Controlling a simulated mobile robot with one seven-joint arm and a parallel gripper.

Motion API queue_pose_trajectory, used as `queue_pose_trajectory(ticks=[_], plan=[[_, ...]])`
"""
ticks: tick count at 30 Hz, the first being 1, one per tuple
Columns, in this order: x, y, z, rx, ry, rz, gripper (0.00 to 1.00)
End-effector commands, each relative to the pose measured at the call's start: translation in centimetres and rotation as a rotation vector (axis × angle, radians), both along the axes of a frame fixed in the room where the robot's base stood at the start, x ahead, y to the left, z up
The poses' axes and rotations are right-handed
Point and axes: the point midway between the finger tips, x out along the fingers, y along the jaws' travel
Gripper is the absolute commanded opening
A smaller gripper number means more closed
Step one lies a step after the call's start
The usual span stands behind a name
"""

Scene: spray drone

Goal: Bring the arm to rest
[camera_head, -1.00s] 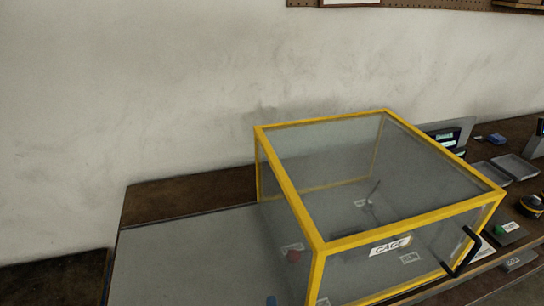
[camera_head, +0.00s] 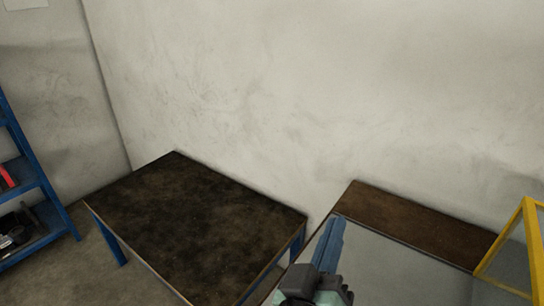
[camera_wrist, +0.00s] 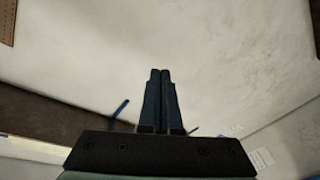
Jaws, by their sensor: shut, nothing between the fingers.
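My gripper (camera_wrist: 160,72) is shut and empty in the wrist view, its two dark fingers lying side by side against the pale wall. In the head view my gripper (camera_head: 338,222) shows at the bottom, with its blue fingers pointing up and away over the left edge of the grey-topped bench (camera_head: 390,270). It holds nothing. Most of my arm is out of the head view.
A dark table (camera_head: 190,225) with blue legs stands left of the bench. A blue shelf rack (camera_head: 30,180) is at the far left. The yellow-framed cage (camera_head: 515,245) is cut off at the right edge. The wall (camera_head: 270,90) runs behind.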

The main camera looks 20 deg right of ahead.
Motion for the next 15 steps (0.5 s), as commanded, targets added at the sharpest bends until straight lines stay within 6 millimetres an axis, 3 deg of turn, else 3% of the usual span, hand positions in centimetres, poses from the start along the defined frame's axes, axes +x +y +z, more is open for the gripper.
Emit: queue_pose_trajectory(ticks=[1, 6, 12, 15], plan=[[1.5, 1.5, 3.9, 0.041, -0.105, 0.071, 0.0], [3.7, 7.2, 15.5, 0.16, -0.409, 0.335, 0.0], [1.4, 13.4, 28.0, 0.239, -0.716, 0.646, 0.0], [-0.6, 15.6, 32.2, 0.255, -0.819, 0.766, 0.0]])
